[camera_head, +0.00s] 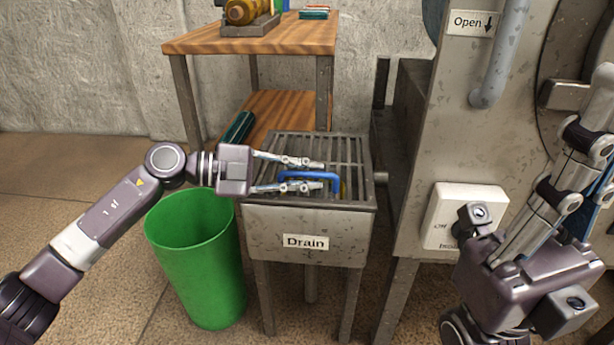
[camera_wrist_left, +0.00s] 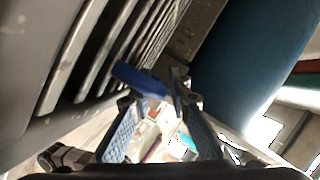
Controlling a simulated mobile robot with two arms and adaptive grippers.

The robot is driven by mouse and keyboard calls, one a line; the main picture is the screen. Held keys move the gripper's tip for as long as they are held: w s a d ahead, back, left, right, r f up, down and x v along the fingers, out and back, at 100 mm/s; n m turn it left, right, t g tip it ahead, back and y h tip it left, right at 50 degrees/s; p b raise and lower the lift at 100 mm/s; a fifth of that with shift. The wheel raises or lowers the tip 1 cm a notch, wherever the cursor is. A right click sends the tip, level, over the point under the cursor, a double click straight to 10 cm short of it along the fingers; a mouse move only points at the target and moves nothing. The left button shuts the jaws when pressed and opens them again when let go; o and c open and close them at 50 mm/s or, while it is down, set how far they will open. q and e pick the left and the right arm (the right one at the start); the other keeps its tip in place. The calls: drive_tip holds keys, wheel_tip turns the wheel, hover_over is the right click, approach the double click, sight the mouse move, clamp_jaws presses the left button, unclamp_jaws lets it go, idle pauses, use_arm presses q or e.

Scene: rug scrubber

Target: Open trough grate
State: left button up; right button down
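The trough grate (camera_head: 350,150) lies flat across the top of a metal trough labelled "Drain" (camera_head: 340,225). A blue handle (camera_head: 322,175) stands on the grate. My left gripper (camera_head: 323,177) is over the grate with its fingers apart, one on the far side of the handle and one on the near side. In the left wrist view the blue handle (camera_wrist_left: 138,80) is near the fingertips, beside the grate bars (camera_wrist_left: 95,50); contact is unclear. My right gripper (camera_head: 600,150) is at the right edge, away from the trough, its fingertips hard to make out.
A green bin (camera_head: 195,255) stands left of the trough. A wooden shelf unit (camera_head: 255,38) is behind it. A large metal machine with an "Open" label (camera_head: 470,22) and a white box (camera_head: 462,213) stands close on the right.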

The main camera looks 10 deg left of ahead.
use_arm(q)
clamp_jaws()
drive_tip(key=shift+r+p, duration=0.15)
drive_tip(key=shift+p, duration=0.15)
